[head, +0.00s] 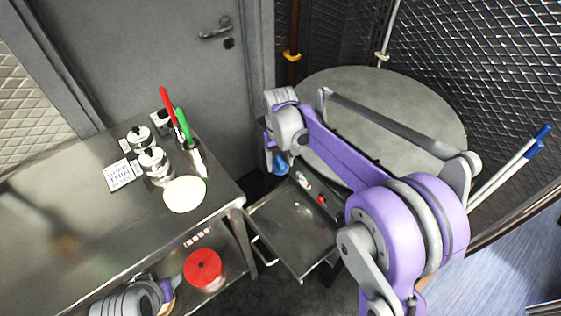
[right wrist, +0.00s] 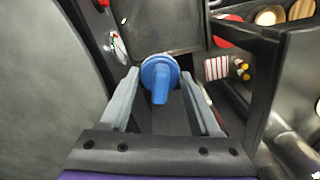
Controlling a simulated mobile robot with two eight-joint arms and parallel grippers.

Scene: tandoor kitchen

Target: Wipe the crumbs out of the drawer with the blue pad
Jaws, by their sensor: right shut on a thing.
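The blue pad (right wrist: 160,70) shows in the right wrist view as a round blue disc with a blue handle. In the head view it is a small blue patch (head: 279,163) below my right gripper (head: 281,150). My right gripper is shut on the pad, which sits between its two fingers (right wrist: 163,92). The open metal drawer (head: 285,240) lies below and in front of the gripper, with the pad above its far left side. I cannot make out crumbs in it. Part of my left arm shows at the bottom left; its gripper's fingers are not clear.
The round tandoor top (head: 400,105) is behind my right arm. A steel counter (head: 75,230) stands left of the drawer, with canisters (head: 155,163), a white plate (head: 185,194) and red and green handled tools (head: 182,124). A red container (head: 203,269) is on its lower shelf.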

